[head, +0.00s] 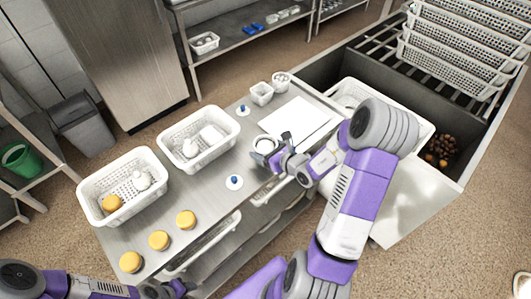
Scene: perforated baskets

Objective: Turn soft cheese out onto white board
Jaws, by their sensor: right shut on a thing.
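The white board (293,118) lies flat on the metal counter, at its right end. My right gripper (274,154) is shut on a small white round cup (264,144) at the board's near left edge. I cannot tell whether the cup touches the counter or is held just above it. What is inside the cup is too small to make out, so the soft cheese cannot be told for sure. My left gripper (166,290) is at the bottom edge, partly cut off, and its fingers are unclear.
Two white perforated baskets (84,203) (168,150) stand on the counter's left and middle, with pale pieces inside. Several yellow rounds (159,240) lie along the front. White discs with blue knobs (234,183) and small white tubs (261,95) stand near the board.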

